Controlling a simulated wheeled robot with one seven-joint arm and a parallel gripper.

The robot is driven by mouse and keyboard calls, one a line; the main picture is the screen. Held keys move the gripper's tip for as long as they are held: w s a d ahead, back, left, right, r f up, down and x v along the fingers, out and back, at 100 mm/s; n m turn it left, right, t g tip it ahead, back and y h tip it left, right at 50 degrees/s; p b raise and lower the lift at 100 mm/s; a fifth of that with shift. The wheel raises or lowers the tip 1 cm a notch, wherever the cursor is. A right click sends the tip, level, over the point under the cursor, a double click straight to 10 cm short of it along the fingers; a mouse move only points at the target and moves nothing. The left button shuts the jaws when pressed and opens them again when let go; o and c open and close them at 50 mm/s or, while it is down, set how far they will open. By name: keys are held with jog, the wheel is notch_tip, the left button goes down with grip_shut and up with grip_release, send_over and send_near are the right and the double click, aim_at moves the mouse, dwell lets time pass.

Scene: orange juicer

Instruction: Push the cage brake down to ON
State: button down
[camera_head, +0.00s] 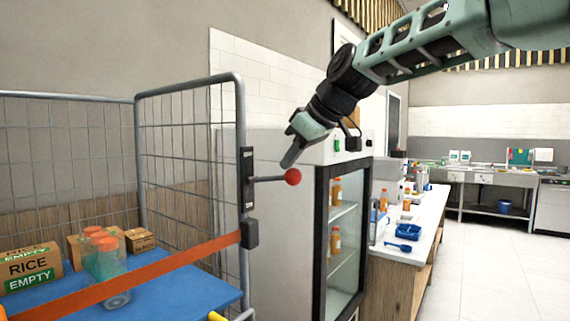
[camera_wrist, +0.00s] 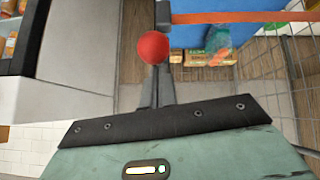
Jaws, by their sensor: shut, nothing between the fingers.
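The cage brake is a grey lever with a red ball knob (camera_head: 293,177), on a dark bracket (camera_head: 247,178) on the cage's right post. The lever sticks out to the right, about level. In the wrist view the red knob (camera_wrist: 154,48) lies just beyond my fingertips. My gripper (camera_head: 287,163) is shut and empty, pointing down, with its tips just above and close to the knob. I cannot tell whether they touch it. The fingers also show in the wrist view (camera_wrist: 156,75). No ON marking can be read.
The wire cage (camera_head: 180,140) has an orange strap (camera_head: 150,274) across its front and a blue shelf (camera_head: 195,291) with rice boxes (camera_head: 29,268) and bottles. A glass-door fridge (camera_head: 343,235) stands right behind the lever. A counter (camera_head: 405,235) lies further right, with clear floor beyond.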

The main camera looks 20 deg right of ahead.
aim_at(295, 180)
jog(key=shift+s+d+f+t+y+b, duration=0.2)
jog(key=shift+f+b, duration=0.45)
jog(key=shift+b, duration=0.9)
jog(key=shift+s+d+f+t+y+b, duration=0.1)
jog(key=shift+f+t+y+b, duration=0.35)
jog(key=shift+b, duration=1.1)
jog(key=shift+s+d+f+t+y+b, duration=0.15)
jog(key=shift+f+b, duration=0.65)
jog(key=shift+b, duration=0.75)
notch_tip(295, 180, down, 6)
jog(key=t+y+b, duration=0.1)
jog(key=t+b, duration=0.1)
jog(key=b, duration=1)
jog(key=t+y+b, duration=0.2)
jog(key=b, duration=1)
jog(key=shift+r+t, duration=0.2)
jog(key=shift+t, duration=0.1)
jog(key=shift+a+b, duration=0.1)
jog(key=shift+b, duration=0.45)
jog(key=r+p, duration=0.2)
jog(key=r, duration=0.1)
jog(key=r+p, duration=0.1)
jog(key=p, duration=0.1)
jog(key=shift+s+a+r, duration=0.25)
jog(key=shift+s+r, duration=0.05)
jog(key=shift+r, duration=0.1)
jog(key=b+v, duration=0.1)
jog(key=v, duration=0.9)
jog(key=shift+f+b, duration=0.25)
jog(key=shift+b, duration=0.15)
